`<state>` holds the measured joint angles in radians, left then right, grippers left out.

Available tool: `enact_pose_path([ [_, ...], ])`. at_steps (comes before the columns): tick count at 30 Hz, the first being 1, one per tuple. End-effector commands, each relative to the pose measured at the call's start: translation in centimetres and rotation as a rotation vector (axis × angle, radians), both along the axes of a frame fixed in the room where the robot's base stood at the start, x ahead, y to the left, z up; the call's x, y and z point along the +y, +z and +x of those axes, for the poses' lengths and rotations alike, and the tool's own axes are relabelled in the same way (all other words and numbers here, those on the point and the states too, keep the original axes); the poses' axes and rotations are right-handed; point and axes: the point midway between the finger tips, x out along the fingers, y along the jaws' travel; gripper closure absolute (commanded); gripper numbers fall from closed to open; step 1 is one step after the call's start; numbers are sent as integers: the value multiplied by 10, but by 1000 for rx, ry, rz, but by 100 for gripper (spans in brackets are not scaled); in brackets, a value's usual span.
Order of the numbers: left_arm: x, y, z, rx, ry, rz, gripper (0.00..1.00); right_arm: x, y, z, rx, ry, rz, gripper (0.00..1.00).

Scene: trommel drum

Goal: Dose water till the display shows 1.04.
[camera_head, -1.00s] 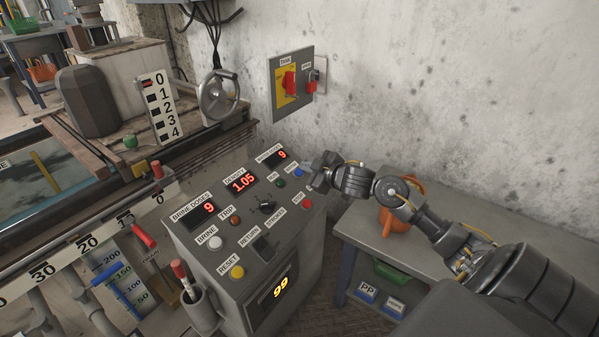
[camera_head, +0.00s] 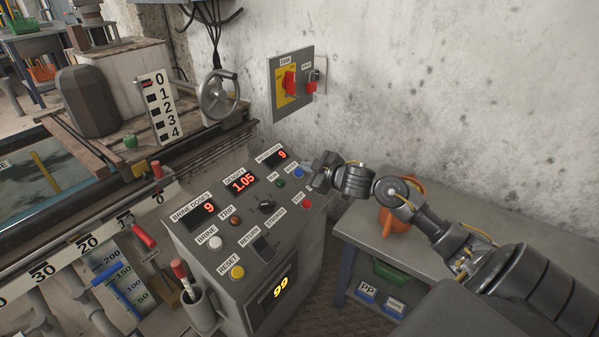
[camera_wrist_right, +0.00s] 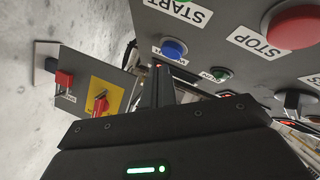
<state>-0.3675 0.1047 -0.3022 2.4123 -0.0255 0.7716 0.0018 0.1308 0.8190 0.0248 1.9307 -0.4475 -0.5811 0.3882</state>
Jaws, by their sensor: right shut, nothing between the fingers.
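The grey control console (camera_head: 216,258) stands at the centre. Its density display (camera_head: 243,182) reads 1.05. The brine doses display (camera_head: 209,208) reads 9, and the upper right display (camera_head: 282,154) also reads 9. The blue button (camera_head: 299,172) sits at the console's right edge; it also shows in the wrist view (camera_wrist_right: 173,48), its label partly hidden. My right gripper (camera_head: 314,176) is shut and empty, close beside the blue button. In the wrist view its fingertips (camera_wrist_right: 159,72) point just below that button; I cannot tell whether they touch. My left gripper is out of view.
A red stop button (camera_head: 306,202) and a green button (camera_head: 280,183) are near the gripper. A wall switch panel (camera_head: 283,112) is behind. A bench (camera_head: 356,232) with an orange jug (camera_head: 396,220) stands under my right arm.

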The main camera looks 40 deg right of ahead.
Motion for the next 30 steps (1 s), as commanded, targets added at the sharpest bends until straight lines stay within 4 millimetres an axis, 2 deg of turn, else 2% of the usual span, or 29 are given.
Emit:
enact_pose_path([
  [8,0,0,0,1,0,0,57,2,-7,4,1,0,1,100],
  [30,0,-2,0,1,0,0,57,2,-11,5,0,0,1,100],
])
